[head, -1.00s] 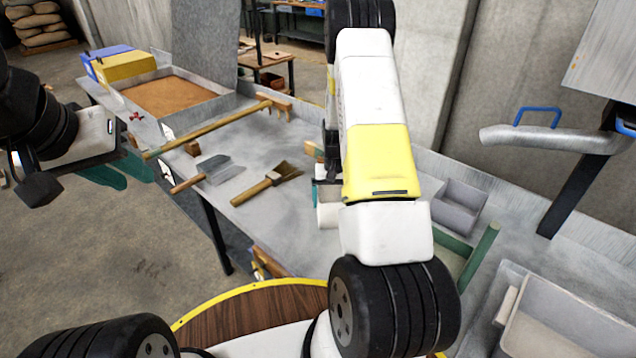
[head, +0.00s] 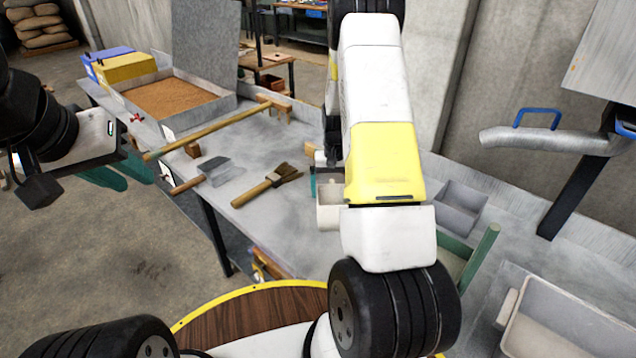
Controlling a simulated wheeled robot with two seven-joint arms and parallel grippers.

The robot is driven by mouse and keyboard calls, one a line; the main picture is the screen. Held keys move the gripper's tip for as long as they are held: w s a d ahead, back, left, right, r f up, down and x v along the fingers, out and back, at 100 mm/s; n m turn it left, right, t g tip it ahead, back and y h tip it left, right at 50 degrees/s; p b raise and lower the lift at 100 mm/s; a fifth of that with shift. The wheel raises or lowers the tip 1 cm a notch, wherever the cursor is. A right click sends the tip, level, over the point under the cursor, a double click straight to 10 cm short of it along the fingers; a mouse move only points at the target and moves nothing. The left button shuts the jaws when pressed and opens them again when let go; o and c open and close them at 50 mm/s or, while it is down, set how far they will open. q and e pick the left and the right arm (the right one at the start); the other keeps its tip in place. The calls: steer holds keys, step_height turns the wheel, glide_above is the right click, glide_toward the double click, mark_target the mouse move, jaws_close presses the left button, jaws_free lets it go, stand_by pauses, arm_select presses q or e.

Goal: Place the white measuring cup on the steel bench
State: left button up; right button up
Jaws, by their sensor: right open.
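The white measuring cup (head: 328,216) shows on the steel bench (head: 290,235) in the head view, just left of my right forearm, which hides its right side. My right gripper (head: 316,184) is mostly hidden behind that arm; one teal fingertip shows at the cup's far left edge. It is open and close to the cup; whether it touches the cup cannot be told. My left gripper (head: 122,174) is empty, its green fingers apart, off the bench's left edge.
A brush (head: 262,186), a scraper (head: 205,174) and a long wooden-handled rake (head: 215,128) lie on the bench. A sand tray (head: 175,98) stands at the far end. Grey bins (head: 460,208) and a larger tray (head: 560,330) are at right.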

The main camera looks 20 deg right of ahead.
steer(key=s+a+r+n+t+y, duration=0.15)
steer(key=s+a+r, duration=0.25)
steer(key=r, duration=0.9)
steer(key=s+a+r+t, duration=0.2)
steer(key=s+a+r, duration=0.15)
steer(key=r, duration=0.85)
steer(key=s+a+r+n+t, duration=0.1)
steer(key=s+a+r, duration=0.2)
steer(key=s, duration=0.6)
steer(key=s+a+r+n+t, duration=0.1)
steer(key=s+a+r, duration=0.2)
steer(key=s, duration=0.6)
step_height(320, 180, up, 2)
steer(key=shift+r+t+y, duration=0.1)
steer(key=shift+t+y, duration=0.25)
